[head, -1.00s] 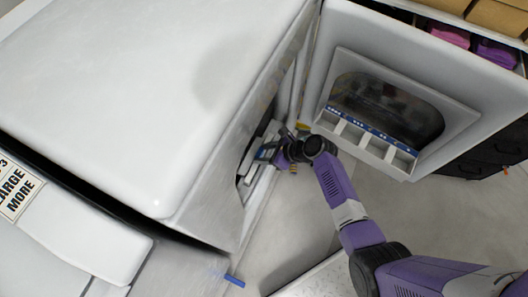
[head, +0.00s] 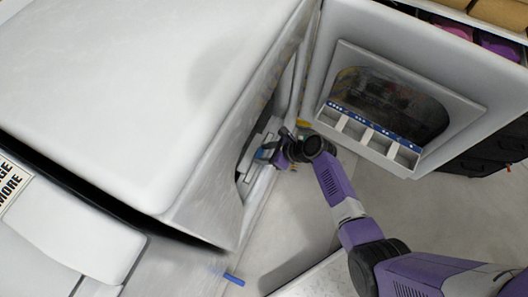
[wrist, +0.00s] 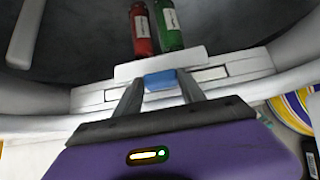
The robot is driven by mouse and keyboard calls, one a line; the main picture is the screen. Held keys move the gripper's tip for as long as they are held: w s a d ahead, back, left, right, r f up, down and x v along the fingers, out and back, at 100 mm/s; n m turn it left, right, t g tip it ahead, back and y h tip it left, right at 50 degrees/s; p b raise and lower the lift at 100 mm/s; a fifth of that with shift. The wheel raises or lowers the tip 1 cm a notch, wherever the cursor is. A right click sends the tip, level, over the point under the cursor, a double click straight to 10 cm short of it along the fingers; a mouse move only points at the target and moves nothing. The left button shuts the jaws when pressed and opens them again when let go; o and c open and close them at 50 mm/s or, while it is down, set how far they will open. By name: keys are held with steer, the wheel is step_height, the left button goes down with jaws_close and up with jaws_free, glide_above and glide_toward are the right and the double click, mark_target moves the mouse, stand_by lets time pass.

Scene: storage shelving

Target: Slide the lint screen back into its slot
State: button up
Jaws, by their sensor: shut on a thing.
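The dryer (head: 150,90) stands at left with its front opening facing right. My gripper (head: 268,152) reaches into the lower part of that opening. In the wrist view, my gripper (wrist: 160,92) is shut on the lint screen, with its blue tab (wrist: 160,80) between the two grey fingers. A pale part continues behind the tab, at the light slotted strip (wrist: 95,98) along the opening's lower rim. The slot itself is mostly hidden, so I cannot tell how deep the screen sits.
The open door (head: 465,70) stands to the right, with a window and a compartmented tray (head: 345,128) close to my arm. A red bottle (wrist: 143,30) and a green bottle (wrist: 168,27) are inside the drum. A blue marker-like stick (head: 234,280) lies below the dryer.

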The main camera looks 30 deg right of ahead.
steer(key=shift+f, duration=0.25)
steer(key=o, duration=1.5)
steer(key=shift+o, duration=0.2)
steer(key=p+v, duration=0.3)
steer(key=v, duration=0.5)
